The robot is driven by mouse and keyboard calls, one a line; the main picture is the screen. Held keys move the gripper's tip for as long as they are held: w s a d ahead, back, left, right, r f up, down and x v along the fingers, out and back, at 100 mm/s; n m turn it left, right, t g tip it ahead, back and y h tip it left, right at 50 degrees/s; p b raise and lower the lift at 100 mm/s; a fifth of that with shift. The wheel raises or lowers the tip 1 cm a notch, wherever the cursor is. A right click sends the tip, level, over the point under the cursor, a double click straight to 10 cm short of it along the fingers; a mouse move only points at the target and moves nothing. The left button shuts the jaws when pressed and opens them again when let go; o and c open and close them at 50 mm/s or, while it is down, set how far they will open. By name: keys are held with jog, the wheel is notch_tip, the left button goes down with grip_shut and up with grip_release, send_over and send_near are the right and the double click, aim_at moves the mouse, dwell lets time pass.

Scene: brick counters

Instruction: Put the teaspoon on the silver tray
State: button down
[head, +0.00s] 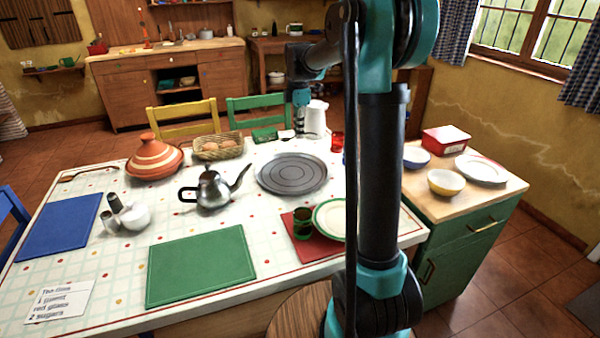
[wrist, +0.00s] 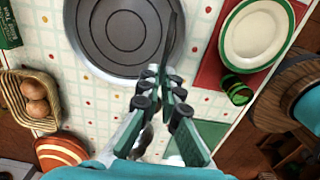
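The silver tray (head: 292,173) is a round grey disc with ring marks, lying flat and bare at the middle of the table. It also shows at the top of the wrist view (wrist: 118,30). My gripper (head: 300,132) points down, raised above the table. In the wrist view its fingers (wrist: 160,76) are nearly together around a thin dark piece, which I take for the teaspoon (wrist: 173,38). The teaspoon sticks out past the fingertips, across the tray's right edge in that picture. In the head view it is a small dark sliver (head: 286,136); its other end is hard to make out.
A metal teapot (head: 212,190) stands left of the tray, its spout toward it. An egg basket (head: 217,151) and a tagine (head: 153,162) lie farther left. A white pitcher (head: 316,116) stands behind. A plate (head: 330,222) and green mug (head: 302,222) sit on a red mat.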

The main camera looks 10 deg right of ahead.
aim_at(299, 185)
notch_tip(299, 185, down, 20)
jog(key=shift+r, duration=0.1)
dwell(0.5)
jog(key=shift+f, duration=0.2)
jog(key=c, duration=2.1)
grip_release()
jog(key=o, duration=0.4)
jog(key=shift+r, duration=0.1)
